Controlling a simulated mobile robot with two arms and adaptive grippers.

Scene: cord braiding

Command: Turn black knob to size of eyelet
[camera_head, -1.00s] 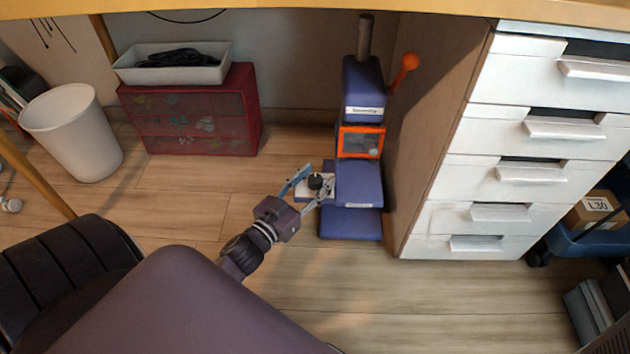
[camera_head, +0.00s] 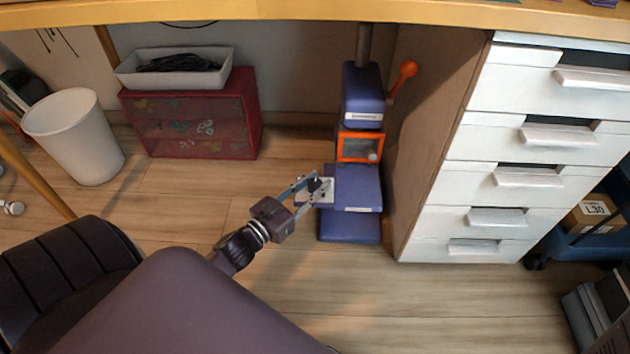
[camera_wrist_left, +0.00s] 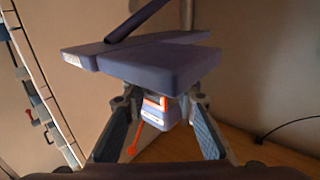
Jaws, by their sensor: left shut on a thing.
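The blue eyelet machine (camera_head: 358,187) stands upright on the floor, with an orange-framed window in its middle. A small black knob (camera_head: 314,184) sits on a pale plate at the left side of its base. My left gripper (camera_head: 317,189) reaches in from the lower left and is shut on the black knob, a finger on each side. In the left wrist view the blue machine (camera_wrist_left: 150,62) appears upside down beyond my fingers; the knob cannot be made out there. No eyelet can be made out. My right gripper is out of view.
A white drawer unit (camera_head: 535,132) stands close on the machine's right. A red chest (camera_head: 195,125) carrying a grey tray (camera_head: 128,73) and a white bin (camera_head: 75,140) are at the left. A tabletop edge (camera_head: 300,11) runs above.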

